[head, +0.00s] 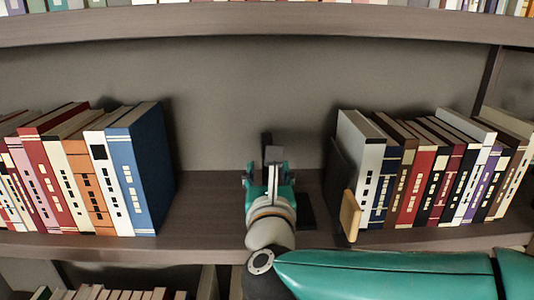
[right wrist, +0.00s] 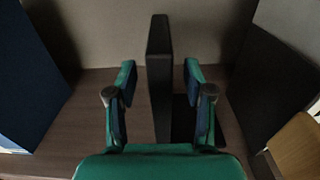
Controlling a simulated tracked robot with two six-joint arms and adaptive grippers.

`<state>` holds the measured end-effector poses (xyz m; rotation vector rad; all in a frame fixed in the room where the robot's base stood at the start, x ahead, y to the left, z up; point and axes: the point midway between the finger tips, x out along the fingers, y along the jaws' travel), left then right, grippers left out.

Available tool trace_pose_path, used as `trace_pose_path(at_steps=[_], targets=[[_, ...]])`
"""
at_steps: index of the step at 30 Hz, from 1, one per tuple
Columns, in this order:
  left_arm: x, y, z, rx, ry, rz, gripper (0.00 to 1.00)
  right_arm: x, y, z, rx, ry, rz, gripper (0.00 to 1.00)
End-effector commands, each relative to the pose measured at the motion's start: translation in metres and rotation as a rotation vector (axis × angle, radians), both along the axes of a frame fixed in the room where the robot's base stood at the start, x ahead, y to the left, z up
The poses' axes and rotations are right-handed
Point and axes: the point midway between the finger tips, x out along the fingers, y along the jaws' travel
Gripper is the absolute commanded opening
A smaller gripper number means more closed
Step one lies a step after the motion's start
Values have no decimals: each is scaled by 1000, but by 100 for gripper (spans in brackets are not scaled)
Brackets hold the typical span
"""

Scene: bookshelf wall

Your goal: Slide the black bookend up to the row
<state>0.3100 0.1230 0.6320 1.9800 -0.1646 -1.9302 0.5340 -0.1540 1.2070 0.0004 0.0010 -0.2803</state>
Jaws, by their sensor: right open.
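The black bookend (head: 273,154) stands upright on the shelf, in the gap between two book rows. In the right wrist view its upright plate (right wrist: 159,80) rises between my fingers, and its dark foot lies to the right. My right gripper (head: 267,176) is open around the plate; in the right wrist view the fingers (right wrist: 160,88) stand either side with gaps showing. The left row ends at a blue book (head: 145,170), apart from the bookend. The right row starts at a grey-white book (head: 362,160). My left gripper is out of view.
A dark panel (head: 337,174) stands against the left end of the right row, with a tan wooden block (head: 350,215) in front of it. Bare shelf (head: 205,205) lies between the blue book and the bookend. Another shelf board (head: 270,22) runs above.

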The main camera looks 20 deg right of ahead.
Motion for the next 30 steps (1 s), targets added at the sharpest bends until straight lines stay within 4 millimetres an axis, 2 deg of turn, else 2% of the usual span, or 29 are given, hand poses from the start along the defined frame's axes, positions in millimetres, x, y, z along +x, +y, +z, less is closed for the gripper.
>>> trace_pose_path(at_steps=[3,9,22,23,30], targets=[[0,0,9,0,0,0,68,22,-7,1,-1,2,-4,52],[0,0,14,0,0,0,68,44,-14,1,-1,0,-3,52],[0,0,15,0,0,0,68,51,-15,0,0,0,-1,52],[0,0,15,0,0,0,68,51,-15,0,0,0,-1,50],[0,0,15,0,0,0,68,51,-15,0,0,-1,-1,10]])
